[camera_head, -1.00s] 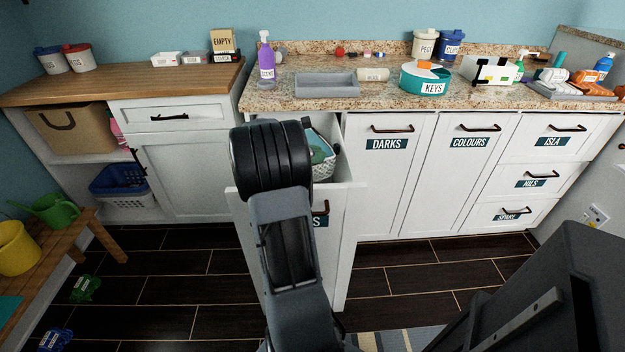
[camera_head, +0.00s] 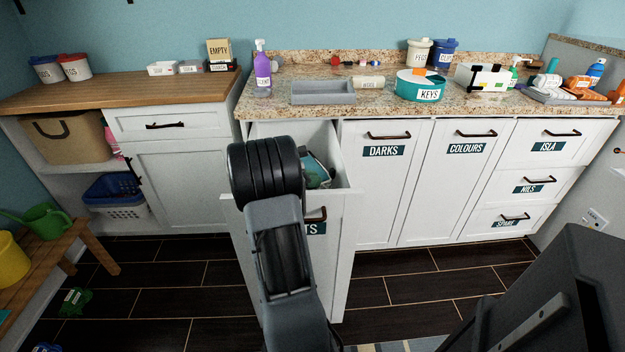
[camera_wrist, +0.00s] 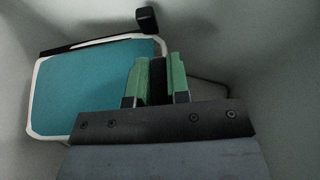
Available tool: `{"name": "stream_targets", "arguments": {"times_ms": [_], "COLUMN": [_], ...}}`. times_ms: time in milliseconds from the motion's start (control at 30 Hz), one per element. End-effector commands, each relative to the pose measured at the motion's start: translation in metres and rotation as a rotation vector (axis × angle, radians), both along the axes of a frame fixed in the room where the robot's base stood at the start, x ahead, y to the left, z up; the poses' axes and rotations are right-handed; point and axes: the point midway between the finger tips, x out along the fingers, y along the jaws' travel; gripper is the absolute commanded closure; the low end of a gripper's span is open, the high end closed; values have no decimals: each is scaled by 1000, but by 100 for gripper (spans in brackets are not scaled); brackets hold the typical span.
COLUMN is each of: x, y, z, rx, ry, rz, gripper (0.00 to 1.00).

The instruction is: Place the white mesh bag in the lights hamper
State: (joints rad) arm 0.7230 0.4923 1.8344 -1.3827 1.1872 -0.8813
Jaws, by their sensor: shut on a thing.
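The white mesh bag shows in the wrist view as a teal panel with a white border (camera_wrist: 85,88) and a black toggle at its top. In the head view a teal and white part of the bag (camera_head: 317,172) shows inside the pulled-out lights hamper (camera_head: 335,255), whose label is partly hidden. My gripper (camera_wrist: 160,72), with green finger pads, is shut on a dark part of the bag, inside the hamper's pale walls. Whether the bag touches the hamper's floor cannot be told.
Shut fronts labelled DARKS (camera_head: 384,185) and COLOURS (camera_head: 465,180) stand right of the open hamper. The granite counter above holds a grey tray (camera_head: 323,93), a purple bottle (camera_head: 262,70) and a teal KEYS tub (camera_head: 420,86). A blue basket (camera_head: 113,190) is on the left shelf.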

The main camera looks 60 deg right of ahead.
Motion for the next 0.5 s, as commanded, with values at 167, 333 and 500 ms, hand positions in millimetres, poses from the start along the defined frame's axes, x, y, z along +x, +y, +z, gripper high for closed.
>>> {"name": "stream_targets", "arguments": {"times_ms": [167,333,500], "x": [0,0,0], "y": [0,0,0], "z": [0,0,1], "rx": [0,0,0], "ry": [0,0,0], "rz": [0,0,0], "gripper": [68,58,58]}}
